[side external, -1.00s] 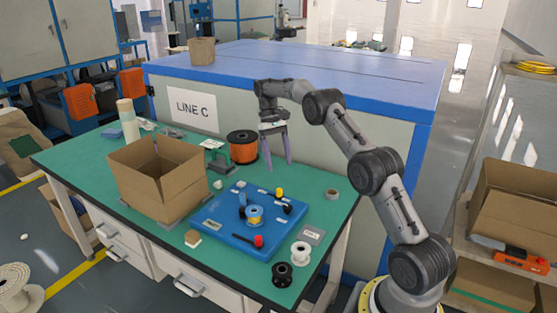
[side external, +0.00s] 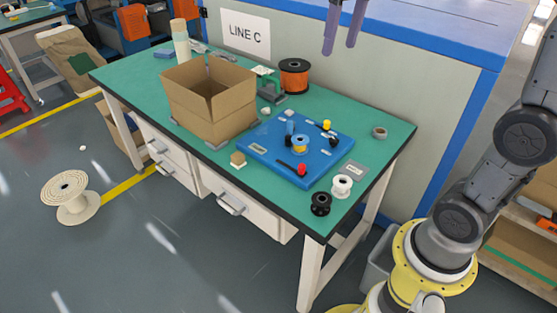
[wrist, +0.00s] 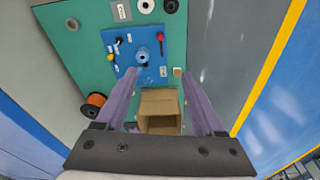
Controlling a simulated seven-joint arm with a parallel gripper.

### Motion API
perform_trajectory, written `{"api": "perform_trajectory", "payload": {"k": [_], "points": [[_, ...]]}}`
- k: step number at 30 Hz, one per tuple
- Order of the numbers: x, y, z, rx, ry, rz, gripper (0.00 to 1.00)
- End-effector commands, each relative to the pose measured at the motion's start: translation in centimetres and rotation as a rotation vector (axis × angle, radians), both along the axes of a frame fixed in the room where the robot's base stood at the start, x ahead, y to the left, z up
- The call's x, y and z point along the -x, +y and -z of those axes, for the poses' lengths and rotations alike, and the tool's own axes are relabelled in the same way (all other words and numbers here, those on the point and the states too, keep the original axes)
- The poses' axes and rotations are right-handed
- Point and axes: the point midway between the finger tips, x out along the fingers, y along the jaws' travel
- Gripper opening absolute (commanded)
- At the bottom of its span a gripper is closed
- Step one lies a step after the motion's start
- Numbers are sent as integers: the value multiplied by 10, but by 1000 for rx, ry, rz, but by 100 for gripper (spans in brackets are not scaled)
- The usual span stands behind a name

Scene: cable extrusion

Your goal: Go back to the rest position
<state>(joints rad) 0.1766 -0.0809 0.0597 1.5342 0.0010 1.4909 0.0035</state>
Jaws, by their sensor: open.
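My gripper (side external: 340,46) shows only by its two purple fingers at the top edge of the side view. The fingers point down, apart and empty, well above the green workbench (side external: 375,150). The wrist view shows the gripper (wrist: 158,74) open, with nothing between the fingertips. Below it lie a blue board (side external: 258,155) with a small spool and coloured knobs, and an open, empty-looking cardboard box (side external: 215,125). The wrist view also shows the blue board (wrist: 118,45) and the box (wrist: 160,100).
An orange spool (side external: 294,76) stands at the bench's back. A white spool (side external: 341,186), a black spool (side external: 320,204) and a grey tape ring (side external: 379,132) lie near the right end. The LINE C cabinet (side external: 390,90) stands close behind the bench. The air around the fingers looks clear.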

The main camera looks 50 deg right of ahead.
Motion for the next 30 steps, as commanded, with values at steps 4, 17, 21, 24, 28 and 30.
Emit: {"api": "perform_trajectory", "payload": {"k": [4, 17, 21, 24, 28, 30], "points": [[53, 26, 2, 15, -97, -62, 70], [163, 58, 95, 29, -312, -180, 70], [168, 58, 125, 30, -311, -179, 70], [162, 58, 127, 32, -341, -178, 70], [159, 57, 125, 33, -355, -178, 70], [159, 57, 125, 33, -354, -178, 70]]}}
